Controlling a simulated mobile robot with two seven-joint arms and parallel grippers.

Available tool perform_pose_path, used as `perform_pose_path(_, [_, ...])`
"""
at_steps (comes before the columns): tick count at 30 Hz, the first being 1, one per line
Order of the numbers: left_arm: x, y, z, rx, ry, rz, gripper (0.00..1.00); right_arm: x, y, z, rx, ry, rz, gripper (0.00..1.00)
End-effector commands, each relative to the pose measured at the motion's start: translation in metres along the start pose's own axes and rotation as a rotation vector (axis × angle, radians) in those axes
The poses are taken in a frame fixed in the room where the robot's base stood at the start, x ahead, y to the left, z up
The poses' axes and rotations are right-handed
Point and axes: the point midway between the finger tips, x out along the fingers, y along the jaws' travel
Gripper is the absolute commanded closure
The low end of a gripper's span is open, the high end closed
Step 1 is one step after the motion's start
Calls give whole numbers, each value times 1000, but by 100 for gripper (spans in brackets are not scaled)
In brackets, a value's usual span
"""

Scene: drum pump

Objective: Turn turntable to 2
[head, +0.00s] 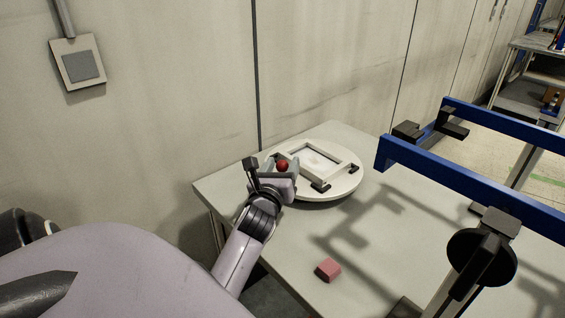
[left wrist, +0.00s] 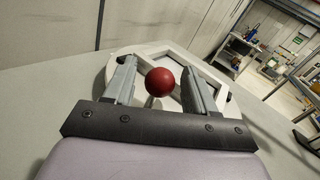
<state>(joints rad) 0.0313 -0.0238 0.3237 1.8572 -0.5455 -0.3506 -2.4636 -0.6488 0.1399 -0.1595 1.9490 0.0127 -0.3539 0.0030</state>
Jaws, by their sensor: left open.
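The turntable (head: 345,186) is a round white disc on the table with a square raised frame (head: 341,163) on top. A red ball knob (head: 283,165) stands at its left side. My left gripper (head: 277,171) is at the knob. In the left wrist view, the red knob (left wrist: 160,81) sits between the two open fingers of my left gripper (left wrist: 160,84), with gaps visible at both sides. The white turntable frame (left wrist: 150,50) shows behind it. No number marks are readable. My right gripper is not in view.
A pink block (head: 328,269) lies on the grey table (head: 375,255) in front of the turntable. A blue frame (head: 480,175) with black fittings stands to the right. A wall (head: 170,90) rises close behind the table.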

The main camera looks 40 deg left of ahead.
Motion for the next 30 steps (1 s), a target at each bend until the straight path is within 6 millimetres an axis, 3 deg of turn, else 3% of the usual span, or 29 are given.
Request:
perform_pose_path(14, [-1,-1,0,0,-1,1,44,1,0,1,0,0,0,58])
perform_pose_path(19, [-1,-1,0,0,0,1,99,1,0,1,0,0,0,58])
perform_pose_path(30, [7,-2,1,4,1,-16,100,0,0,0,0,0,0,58])
